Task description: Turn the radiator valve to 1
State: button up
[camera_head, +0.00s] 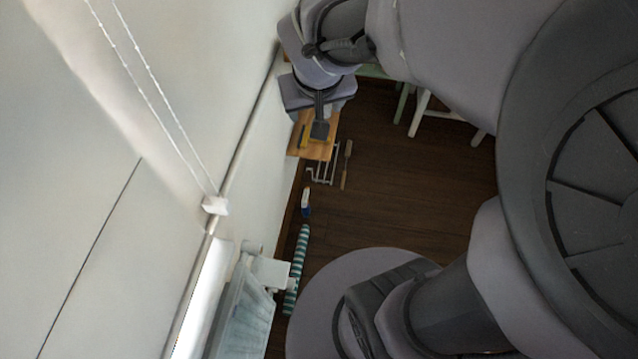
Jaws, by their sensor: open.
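My gripper (319,128) is in the upper middle of the view, pointing down along the wall. Its dark fingers show small, and it appears empty. They overlap a wooden surface (312,150) in the picture; I cannot tell if they touch it. A pale, ribbed panel (243,312) at the lower left looks like a radiator, close to the wall. A small white block (272,271) sticks out at its upper end; I cannot tell whether it is the valve. No dial or number can be read. My gripper is well above this panel in the picture.
A white cord with a white end piece (215,205) hangs by the wall. A teal striped item (297,268), a white and blue item (306,203), a white rack (321,175) and a brush-like item (346,165) lie low down. Dark wooden floor (400,200) is clear mid-view.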

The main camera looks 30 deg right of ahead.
jog(key=s+a+r+y+p, duration=0.2)
jog(key=s+a+r, duration=0.3)
jog(key=s+a, duration=0.15)
jog(key=w+d+f+n+p, duration=0.3)
jog(key=w+d+f+n, duration=0.1)
jog(key=w+f, duration=1.1)
jog(key=n+g+y+p, duration=0.2)
jog(key=n+y+p, duration=0.3)
jog(key=n, duration=0.4)
send_near(293, 282)
jog(key=shift+h, duration=0.6)
jog(key=b+x, duration=0.5)
jog(key=b, duration=0.1)
jog(key=a+b+x, duration=0.1)
jog(key=b+x, duration=0.4)
jog(key=b, duration=0.1)
jog(key=shift+a+r+b, duration=0.1)
jog(key=shift+r+b, duration=0.1)
jog(key=shift+b, duration=0.15)
jog(key=shift+w+a+f+b, duration=0.25)
jog(key=shift+f+b, duration=0.25)
jog(key=shift+f, duration=0.05)
